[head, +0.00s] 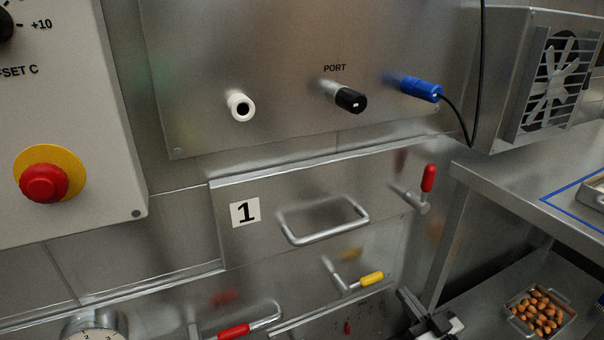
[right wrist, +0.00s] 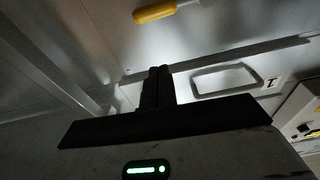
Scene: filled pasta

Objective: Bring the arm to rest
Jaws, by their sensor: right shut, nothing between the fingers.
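My right gripper (head: 432,312) shows at the bottom edge of the head view, right of the yellow-gripped lever (head: 371,279) and in front of the steel front. In the right wrist view its two dark fingers (right wrist: 158,72) are together with nothing between them. The lever's yellow grip (right wrist: 155,12) and a bar handle (right wrist: 225,80) show beyond the fingers there, apart from them. Most of my right arm is out of the head view. My left gripper is not in view.
A door marked 1 has a bar handle (head: 325,222) and a red-gripped lever (head: 428,180). A steel bench (head: 520,205) stands at right, with a tray of brown pieces (head: 540,312) below it. A red button (head: 44,183) is at left. A cable hangs from the blue plug (head: 420,89).

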